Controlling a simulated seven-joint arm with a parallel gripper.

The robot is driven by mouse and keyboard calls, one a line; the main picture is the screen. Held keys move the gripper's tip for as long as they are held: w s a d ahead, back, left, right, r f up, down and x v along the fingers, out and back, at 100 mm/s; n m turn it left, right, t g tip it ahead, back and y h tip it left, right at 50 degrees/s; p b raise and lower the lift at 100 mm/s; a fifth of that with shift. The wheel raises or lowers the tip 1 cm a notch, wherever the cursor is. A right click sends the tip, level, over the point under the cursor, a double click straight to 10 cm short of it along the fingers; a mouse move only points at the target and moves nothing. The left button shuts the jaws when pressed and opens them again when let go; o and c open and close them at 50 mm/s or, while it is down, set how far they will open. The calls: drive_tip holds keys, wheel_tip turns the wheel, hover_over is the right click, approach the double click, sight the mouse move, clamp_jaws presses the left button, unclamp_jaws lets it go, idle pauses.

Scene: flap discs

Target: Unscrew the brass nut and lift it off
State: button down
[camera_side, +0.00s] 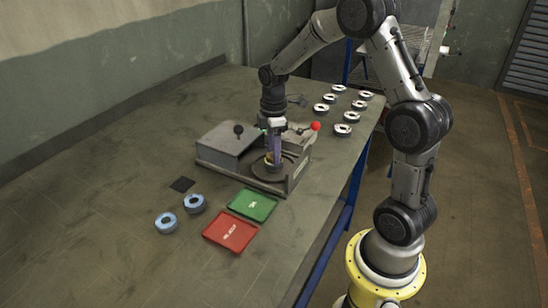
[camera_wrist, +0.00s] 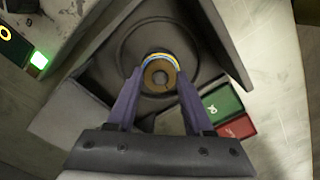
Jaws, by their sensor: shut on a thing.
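The brass nut (camera_wrist: 159,61) shows in the wrist view as a thin yellow rim around a brown round part with a dark centre hole. It sits at the middle of a dark round plate (camera_wrist: 128,48) in the grey machine. My gripper (camera_wrist: 158,78) is shut on the nut, one purple finger on each side. In the side view my gripper (camera_side: 273,160) points straight down over the machine's round plate (camera_side: 287,172). The nut is too small there to make out clearly. I cannot tell whether it is still on its thread.
The machine (camera_side: 222,141) has a grey cover and a red-knobbed lever (camera_side: 315,126). A green tray (camera_side: 252,205) and a red tray (camera_side: 230,233) lie in front. Two blue-rimmed discs (camera_side: 166,223) lie left of them. Several discs (camera_side: 343,130) lie at the back right.

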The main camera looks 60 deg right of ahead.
drive_tip(key=n, duration=0.3)
drive_tip(key=shift+n, duration=0.4)
drive_tip(key=n, duration=0.4)
drive_tip(key=shift+r, duration=0.1)
drive_tip(key=shift+r, duration=2.4)
drive_tip(key=shift+r, duration=0.15)
